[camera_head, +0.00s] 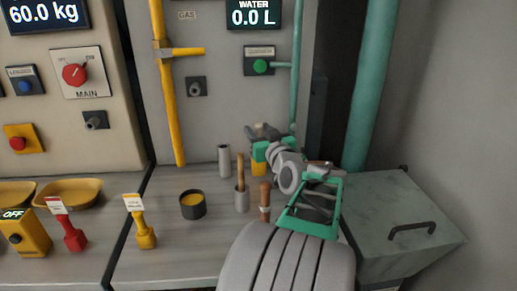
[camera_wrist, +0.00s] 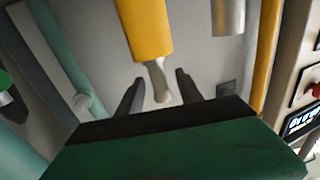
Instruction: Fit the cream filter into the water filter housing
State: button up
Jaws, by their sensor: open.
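My gripper (camera_head: 264,132) is open near the grey back wall, above the worktop. In the wrist view my two dark fingers (camera_wrist: 160,86) stand apart, one on each side of a pale stem with a rounded end (camera_wrist: 160,82). The stem sticks out of a yellow block (camera_wrist: 146,28); this yellow part (camera_head: 259,168) shows just below my gripper in the head view. Whether the fingers touch the stem cannot be told. A light grey hollow cylinder (camera_head: 224,161) stands upright to the left. I cannot tell which piece is the cream filter or its housing.
A grey cup (camera_head: 242,200) holding a wooden handle, a brown-handled tool (camera_head: 265,198) and a dark pot (camera_head: 192,206) stand in front. A yellow pipe (camera_head: 168,100) rises left, a teal pipe (camera_head: 372,90) right. A grey-green box (camera_head: 400,218) is at right.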

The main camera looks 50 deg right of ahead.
jog(key=shift+c, duration=0.2)
grip_shut()
dwell(0.4)
